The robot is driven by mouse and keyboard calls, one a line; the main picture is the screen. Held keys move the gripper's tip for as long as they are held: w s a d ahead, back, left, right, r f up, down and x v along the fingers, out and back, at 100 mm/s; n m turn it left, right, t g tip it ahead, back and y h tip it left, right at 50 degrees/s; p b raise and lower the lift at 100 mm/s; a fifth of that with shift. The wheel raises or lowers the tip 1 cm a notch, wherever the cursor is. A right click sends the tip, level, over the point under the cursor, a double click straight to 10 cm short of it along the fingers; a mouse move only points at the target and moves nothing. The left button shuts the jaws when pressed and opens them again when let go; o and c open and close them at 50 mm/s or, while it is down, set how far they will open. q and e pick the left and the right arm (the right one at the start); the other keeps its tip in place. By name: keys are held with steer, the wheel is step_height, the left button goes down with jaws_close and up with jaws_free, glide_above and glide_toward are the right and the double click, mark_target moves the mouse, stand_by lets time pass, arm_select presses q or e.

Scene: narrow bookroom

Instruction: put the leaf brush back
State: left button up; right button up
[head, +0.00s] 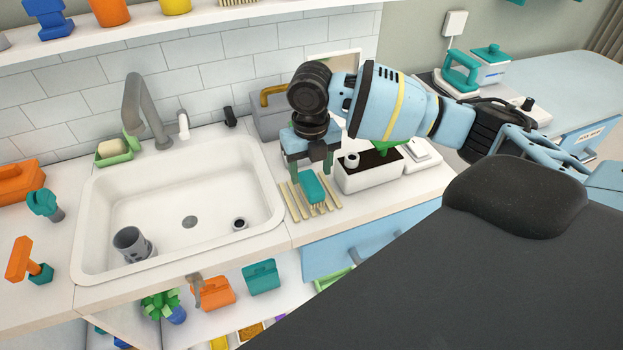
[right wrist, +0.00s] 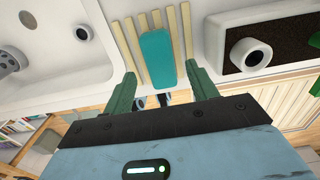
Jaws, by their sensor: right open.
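A teal block (head: 313,187), which looks like the leaf brush, lies on a small rack of pale wooden slats (head: 291,202) right of the sink. In the right wrist view the teal block (right wrist: 158,58) lies lengthwise on the slats (right wrist: 129,45). My right gripper (head: 311,168) points down over the rack, its green fingers apart. In the right wrist view the fingers (right wrist: 161,78) are on either side of the block's near end, with gaps to it. Bristles cannot be clearly made out. My left gripper is not in view.
A white planter (head: 365,181) with dark soil and a white cylinder stands close right of the rack. The white sink (head: 190,195) is to the left, with a grey cup (head: 132,243) in it. A grey box (head: 268,119) stands behind. The counter's front edge is near.

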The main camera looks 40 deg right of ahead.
mark_target(311, 182)
step_height(311, 182, up, 8)
steer(key=shift+f, duration=0.15)
stand_by(0.4)
